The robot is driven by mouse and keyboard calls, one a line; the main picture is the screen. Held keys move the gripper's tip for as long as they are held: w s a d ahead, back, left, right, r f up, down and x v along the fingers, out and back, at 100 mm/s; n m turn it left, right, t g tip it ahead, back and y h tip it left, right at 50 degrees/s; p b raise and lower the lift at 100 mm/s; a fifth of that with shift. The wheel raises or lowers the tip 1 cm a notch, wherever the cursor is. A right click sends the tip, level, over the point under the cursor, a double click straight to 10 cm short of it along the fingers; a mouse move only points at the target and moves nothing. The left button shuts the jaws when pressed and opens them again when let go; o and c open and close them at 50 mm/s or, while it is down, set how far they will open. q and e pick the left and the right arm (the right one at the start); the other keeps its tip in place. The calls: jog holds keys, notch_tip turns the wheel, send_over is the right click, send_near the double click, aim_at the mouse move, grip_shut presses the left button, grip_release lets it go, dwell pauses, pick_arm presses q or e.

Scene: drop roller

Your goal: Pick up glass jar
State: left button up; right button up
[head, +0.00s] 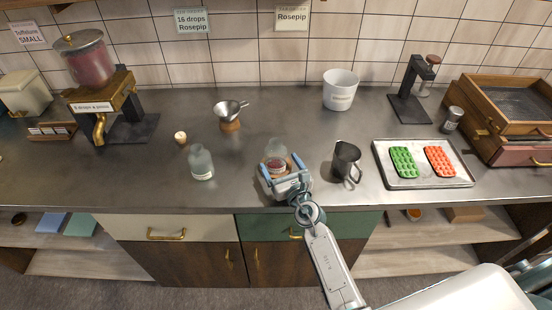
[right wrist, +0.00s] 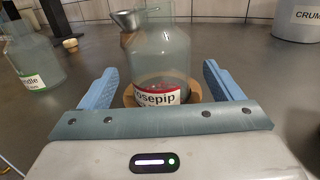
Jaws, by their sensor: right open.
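A clear glass jar (head: 277,151) with a red and white "Rosepip" label stands upright on the counter in the head view. It also shows in the right wrist view (right wrist: 160,62), on a round wooden base or coaster (right wrist: 196,93). My right gripper (head: 284,172) is open, with its blue fingers on either side of the jar's lower part. In the right wrist view the fingers (right wrist: 163,85) stand apart from the glass, with gaps on both sides. A second glass jar (head: 201,165) with a white and green label stands to the left. My left gripper is not in view.
A metal funnel (head: 229,110) on a wooden stand is behind the jar. A dark metal jug (head: 346,161) stands close on the right, then a tray (head: 425,181) with green and orange moulds. A white bucket (head: 340,90) and a dispenser (head: 96,90) stand farther back.

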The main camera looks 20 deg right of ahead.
aim_at(278, 151)
jog(key=shift+w+a+f, duration=0.1)
jog(key=shift+w, duration=0.8)
jog(key=shift+s, duration=0.1)
jog(key=shift+c, duration=0.7)
jog(key=c, duration=1.1)
jog(key=shift+r+p, duration=0.7)
jog(key=shift+r, duration=0.05)
notch_tip(278, 151, up, 3)
jog(key=p, duration=0.2)
jog(key=shift+p, duration=0.3)
jog(key=s+a+b, duration=0.2)
jog(key=s, duration=1.3)
jog(key=w+d, duration=0.1)
jog(key=d, duration=0.3)
jog(key=w+d+r+p, duration=0.1)
jog(key=w+d, duration=0.1)
jog(key=d, duration=0.3)
jog(key=w+d+p, duration=0.1)
jog(key=w+d, duration=0.1)
jog(key=d, duration=0.2)
jog(key=shift+w+d+r, duration=0.15)
jog(key=shift+d+r, duration=0.1)
jog(key=shift+r, duration=0.1)
